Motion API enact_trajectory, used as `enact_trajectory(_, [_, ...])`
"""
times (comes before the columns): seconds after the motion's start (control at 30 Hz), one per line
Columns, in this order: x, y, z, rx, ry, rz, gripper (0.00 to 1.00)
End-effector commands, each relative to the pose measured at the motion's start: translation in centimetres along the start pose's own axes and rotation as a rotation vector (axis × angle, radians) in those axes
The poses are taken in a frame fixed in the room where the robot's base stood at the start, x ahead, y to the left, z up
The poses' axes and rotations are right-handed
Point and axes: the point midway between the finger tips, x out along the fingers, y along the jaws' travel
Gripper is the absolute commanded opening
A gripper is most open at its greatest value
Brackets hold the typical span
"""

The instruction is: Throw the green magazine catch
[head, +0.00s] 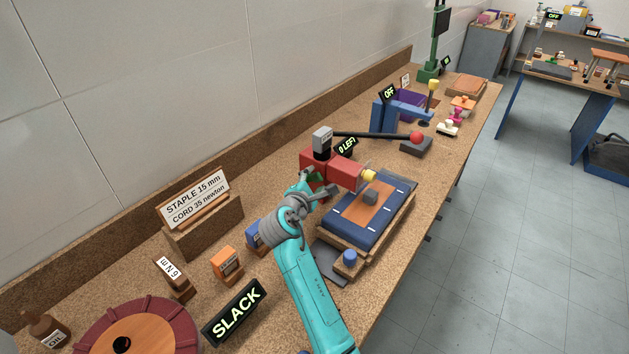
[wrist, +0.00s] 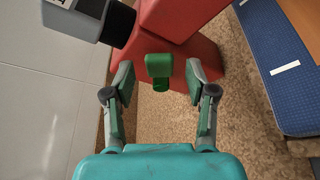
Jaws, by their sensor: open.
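The green magazine catch (wrist: 159,70) is a small green tab on the side of the red stapler body (wrist: 178,25) in the wrist view. My gripper (wrist: 160,85) is open, with one finger on each side of the catch. Whether a finger touches it cannot be told. In the head view the red stapler (head: 345,170) stands at the middle of the bench, with a grey-topped part above it and a yellow nose. My gripper (head: 318,190) is at its near left side there. The catch is mostly hidden behind my gripper and arm in that view.
A blue pad with an orange panel (head: 375,207) lies on a wooden frame right of the stapler. A "0 LEFT" sign (head: 347,146) stands behind it. A "SLACK" sign (head: 235,312) and orange and blue boxes stand nearer. A black lever with a red knob (head: 417,137) reaches right.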

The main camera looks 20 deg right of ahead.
Motion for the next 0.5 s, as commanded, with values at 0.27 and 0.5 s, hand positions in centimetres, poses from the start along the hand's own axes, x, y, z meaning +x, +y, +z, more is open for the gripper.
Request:
enact_trajectory(0.27, [-5.1,0.0,-0.1,0.001,0.002,0.003,0.56])
enact_trajectory(0.5, [-9.3,0.0,-0.1,0.0,0.001,0.001,0.56])
